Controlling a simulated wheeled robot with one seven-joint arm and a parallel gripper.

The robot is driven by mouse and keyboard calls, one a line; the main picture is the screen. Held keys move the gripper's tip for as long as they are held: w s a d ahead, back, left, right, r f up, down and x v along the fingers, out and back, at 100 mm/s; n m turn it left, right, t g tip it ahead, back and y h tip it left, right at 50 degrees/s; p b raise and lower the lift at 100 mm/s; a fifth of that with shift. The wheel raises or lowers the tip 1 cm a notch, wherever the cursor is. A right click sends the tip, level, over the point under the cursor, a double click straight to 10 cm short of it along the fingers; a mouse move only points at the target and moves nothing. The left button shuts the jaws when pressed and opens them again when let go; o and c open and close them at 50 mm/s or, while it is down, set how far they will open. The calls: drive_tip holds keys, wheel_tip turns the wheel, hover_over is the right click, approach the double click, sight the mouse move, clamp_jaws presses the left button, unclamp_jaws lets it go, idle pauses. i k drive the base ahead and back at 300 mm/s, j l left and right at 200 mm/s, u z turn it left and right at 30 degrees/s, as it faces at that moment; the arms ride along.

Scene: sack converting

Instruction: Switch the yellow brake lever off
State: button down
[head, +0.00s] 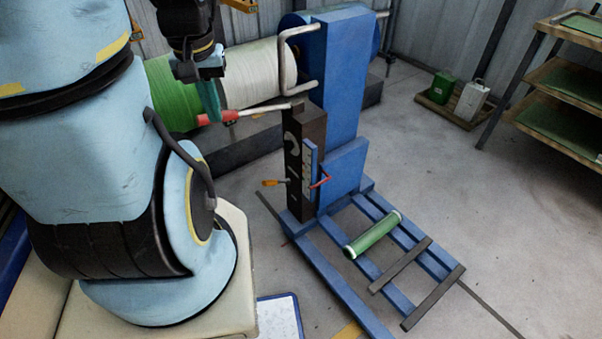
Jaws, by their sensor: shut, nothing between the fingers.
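The yellow brake lever (270,183) is a short lever with a yellow-orange grip. It sticks out to the left, roughly level, from the dark post (293,150) of the blue machine. My gripper (212,115) is at the upper left of it, pointing down, with its teal fingers shut and nothing seen between them. The fingertips appear right beside the red grip of a longer lever (204,119); I cannot tell whether they touch it. In the picture, my gripper is clearly apart from the yellow lever.
The blue machine frame (340,90) stands behind the post, with a bent handle (284,60) and a small red lever (322,182). Green and white rolls (262,70) lie behind my gripper. A green roller (373,235) rests on the low blue frame. Shelving (565,85) is at right.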

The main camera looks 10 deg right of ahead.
sight(270, 182)
drive_tip(key=i+u, duration=0.3)
drive_tip(key=u, duration=0.2)
drive_tip(key=i+l+u, duration=0.1)
drive_tip(key=i+u, duration=0.35)
drive_tip(key=k, duration=0.1)
